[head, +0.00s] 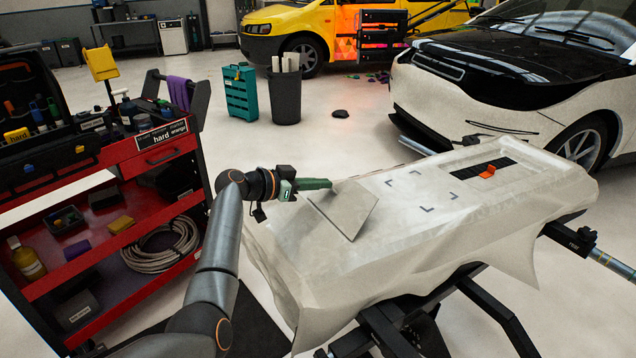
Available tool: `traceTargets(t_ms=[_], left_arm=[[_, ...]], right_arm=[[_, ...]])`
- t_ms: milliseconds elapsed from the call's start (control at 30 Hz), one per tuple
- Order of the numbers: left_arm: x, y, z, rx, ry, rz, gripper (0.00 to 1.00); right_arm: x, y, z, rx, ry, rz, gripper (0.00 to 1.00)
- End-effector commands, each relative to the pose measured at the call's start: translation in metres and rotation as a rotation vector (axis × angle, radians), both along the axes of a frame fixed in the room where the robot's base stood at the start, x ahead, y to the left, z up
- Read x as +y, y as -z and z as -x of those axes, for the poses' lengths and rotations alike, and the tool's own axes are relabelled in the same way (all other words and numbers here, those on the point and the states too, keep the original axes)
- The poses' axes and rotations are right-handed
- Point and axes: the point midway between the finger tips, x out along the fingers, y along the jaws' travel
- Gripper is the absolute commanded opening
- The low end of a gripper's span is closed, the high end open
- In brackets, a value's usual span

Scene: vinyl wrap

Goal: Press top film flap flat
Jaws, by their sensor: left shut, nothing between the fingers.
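The film flap (344,210) is a pale grey four-sided piece on the left part of the film-draped panel (470,225). It looks raised at an angle from the sheet, with a darker edge along its right side. My left gripper (328,184) is at the flap's upper left edge, its green fingers shut and empty. The fingertips overlap the flap's top corner in the picture; I cannot tell whether they touch it. Dark corner marks (422,190) show on the film right of the flap. My right gripper is not in view.
An orange piece (487,171) sits on a black strip (470,170) at the panel's far right. Loose film hangs over the panel's edges, above a black stand (490,310). A red tool cart (165,155) stands left of my arm; a white-and-black car (520,85) is behind.

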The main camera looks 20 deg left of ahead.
Motion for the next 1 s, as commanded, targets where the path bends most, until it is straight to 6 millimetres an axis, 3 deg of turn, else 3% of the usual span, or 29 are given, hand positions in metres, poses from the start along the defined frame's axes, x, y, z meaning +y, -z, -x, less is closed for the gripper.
traceTargets(t_ms=[467,1000], left_arm=[[-0.007,0.0,-0.009,0.122,0.0,-0.107,0.0],[-0.019,0.011,-0.023,0.125,0.0,-0.106,0.0]], right_arm=[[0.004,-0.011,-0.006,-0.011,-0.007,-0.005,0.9],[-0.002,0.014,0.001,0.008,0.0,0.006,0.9]])
